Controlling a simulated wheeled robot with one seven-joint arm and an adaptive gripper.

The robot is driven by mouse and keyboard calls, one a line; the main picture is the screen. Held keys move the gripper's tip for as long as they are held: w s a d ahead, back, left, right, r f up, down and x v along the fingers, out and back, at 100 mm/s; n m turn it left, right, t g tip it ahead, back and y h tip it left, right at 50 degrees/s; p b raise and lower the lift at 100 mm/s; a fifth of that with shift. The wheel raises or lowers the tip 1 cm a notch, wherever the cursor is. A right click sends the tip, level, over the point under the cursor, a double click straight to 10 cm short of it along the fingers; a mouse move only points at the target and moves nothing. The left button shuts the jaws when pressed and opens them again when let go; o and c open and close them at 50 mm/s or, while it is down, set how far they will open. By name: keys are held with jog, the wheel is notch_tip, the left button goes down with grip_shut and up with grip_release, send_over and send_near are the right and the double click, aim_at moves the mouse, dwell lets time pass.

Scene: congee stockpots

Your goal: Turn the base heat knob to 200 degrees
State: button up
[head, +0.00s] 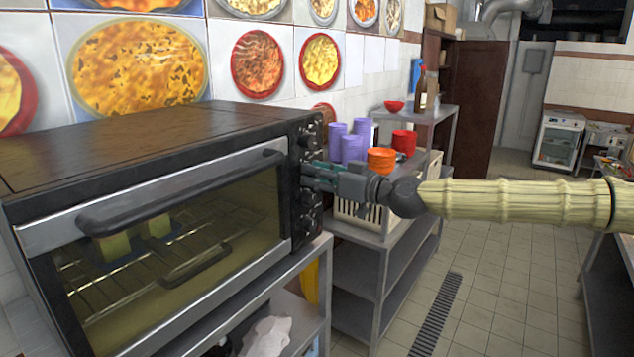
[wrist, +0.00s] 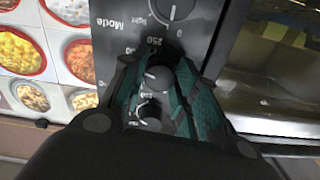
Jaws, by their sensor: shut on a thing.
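The oven (head: 150,165) stands at the left with its glass door closed. A column of dark knobs runs down the black control panel (head: 300,150) on its right side. My gripper (head: 312,177) reaches in from the right, with its fingertips at the middle of this column. In the wrist view, its green-lined fingers (wrist: 160,85) are shut on a knob (wrist: 158,75) with a light pointer mark and "250" printed beside it. The fingers partly hide this knob and its scale, so its exact setting and name are unclear. Another knob (wrist: 172,8) shows beyond the fingertips near the word "Mode".
Yellow food pieces (head: 115,247) sit on the rack inside the oven. Purple cups (head: 350,147), orange bowls (head: 381,160) and red bowls (head: 404,139) stand just behind my gripper. A metal shelf (head: 375,258) is below it. The tiled floor (head: 490,280) at the right is clear.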

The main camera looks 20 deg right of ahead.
jog(key=shift+f+m+b, duration=0.2)
jog(key=shift+m+b, duration=0.3)
jog(key=shift+b, duration=0.25)
jog(key=shift+r+m+b, duration=0.15)
jog(key=shift+m+b, duration=0.45)
jog(key=shift+b, duration=0.05)
jog(key=shift+r, duration=0.1)
jog(key=o, duration=1)
jog(key=shift+s+d, duration=0.1)
jog(key=shift+d, duration=0.05)
jog(key=shift+v, duration=5.85)
